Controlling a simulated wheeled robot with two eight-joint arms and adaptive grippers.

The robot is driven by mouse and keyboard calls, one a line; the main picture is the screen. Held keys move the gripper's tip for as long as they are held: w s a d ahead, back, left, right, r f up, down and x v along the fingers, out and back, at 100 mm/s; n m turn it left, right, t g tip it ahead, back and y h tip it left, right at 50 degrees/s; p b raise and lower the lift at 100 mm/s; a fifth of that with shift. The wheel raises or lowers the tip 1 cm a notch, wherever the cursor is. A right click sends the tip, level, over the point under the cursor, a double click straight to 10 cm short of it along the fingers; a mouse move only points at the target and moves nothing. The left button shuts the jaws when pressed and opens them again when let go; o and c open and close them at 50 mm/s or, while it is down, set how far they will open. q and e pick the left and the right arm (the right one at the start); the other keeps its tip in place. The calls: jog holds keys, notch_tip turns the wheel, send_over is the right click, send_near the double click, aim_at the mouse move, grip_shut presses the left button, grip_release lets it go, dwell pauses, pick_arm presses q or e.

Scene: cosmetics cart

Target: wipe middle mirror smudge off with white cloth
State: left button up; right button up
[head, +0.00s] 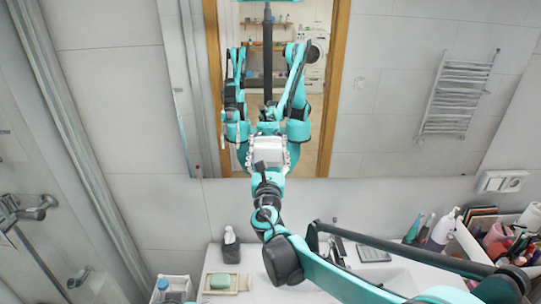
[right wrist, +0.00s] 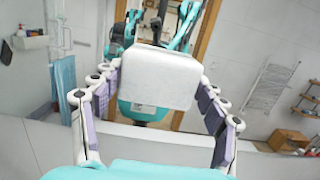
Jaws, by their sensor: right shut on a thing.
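The white cloth (head: 267,150) is a pale folded pad held in my right gripper (head: 269,168), in front of the lower part of the large wall mirror (head: 385,100). In the right wrist view the cloth (right wrist: 160,78) sits between the two spread fingers of the gripper (right wrist: 160,88), which is shut on it. I cannot tell whether the cloth touches the glass. No smudge can be made out; the cloth and arm hide part of the mirror. My left gripper is not directly in view; only my reflection shows in the glass.
At right are a white pump bottle (head: 441,230) and a crowded organizer. A wall socket (head: 502,181) is beside the mirror's lower edge.

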jog(key=s, duration=0.6)
jog(key=shift+s, duration=0.1)
dwell(0.4)
jog(key=s, duration=0.3)
jog(key=shift+p, duration=0.35)
